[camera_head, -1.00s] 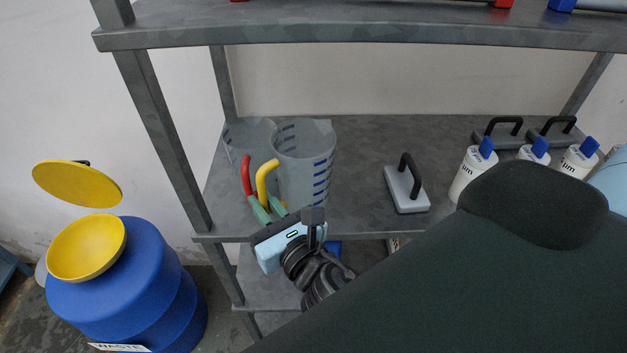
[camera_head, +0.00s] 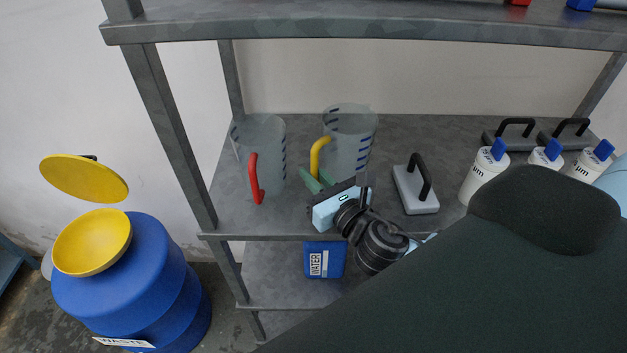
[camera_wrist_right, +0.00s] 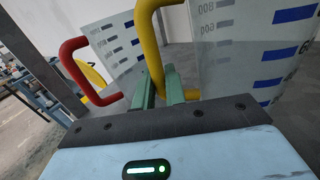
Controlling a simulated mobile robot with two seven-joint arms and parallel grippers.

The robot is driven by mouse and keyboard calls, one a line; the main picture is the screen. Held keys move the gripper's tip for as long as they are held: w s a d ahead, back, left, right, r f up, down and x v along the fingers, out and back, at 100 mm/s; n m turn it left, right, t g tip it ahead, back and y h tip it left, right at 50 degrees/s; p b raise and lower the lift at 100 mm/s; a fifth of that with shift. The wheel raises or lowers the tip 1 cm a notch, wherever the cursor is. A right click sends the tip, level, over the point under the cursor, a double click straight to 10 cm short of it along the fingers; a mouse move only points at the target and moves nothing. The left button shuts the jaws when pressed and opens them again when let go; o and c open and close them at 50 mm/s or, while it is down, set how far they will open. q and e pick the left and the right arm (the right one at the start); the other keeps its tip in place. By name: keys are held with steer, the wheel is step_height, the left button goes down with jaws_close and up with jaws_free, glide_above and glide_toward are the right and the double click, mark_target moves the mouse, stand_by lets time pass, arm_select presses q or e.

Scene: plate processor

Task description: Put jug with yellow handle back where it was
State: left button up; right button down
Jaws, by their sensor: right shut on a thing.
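The jug with the yellow handle (camera_head: 352,135) is a clear measuring jug with blue marks. It is upright over the middle shelf, right of the red-handled jug (camera_head: 268,150). I cannot tell whether its base touches the shelf. My right gripper (camera_head: 317,180) has its green fingers shut on the lower part of the yellow handle. In the right wrist view the yellow handle (camera_wrist_right: 150,50) runs down between the fingers (camera_wrist_right: 166,90), with the jug wall behind. The left gripper is not in view.
A grey block with a black handle (camera_head: 416,195) stands right of the held jug. White bottles with blue caps (camera_head: 483,175) stand further right. The upper shelf edge (camera_head: 380,38) hangs above. A blue waste barrel (camera_head: 135,285) is left, and a blue water container (camera_head: 324,260) is below.

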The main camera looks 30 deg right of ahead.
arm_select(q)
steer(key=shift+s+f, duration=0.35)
arm_select(e)
steer(key=shift+f, duration=0.75)
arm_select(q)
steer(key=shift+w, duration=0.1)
arm_select(e)
steer(key=shift+f, duration=0.15)
steer(key=c, duration=1.5)
jaws_free()
steer(key=shift+o, duration=0.2)
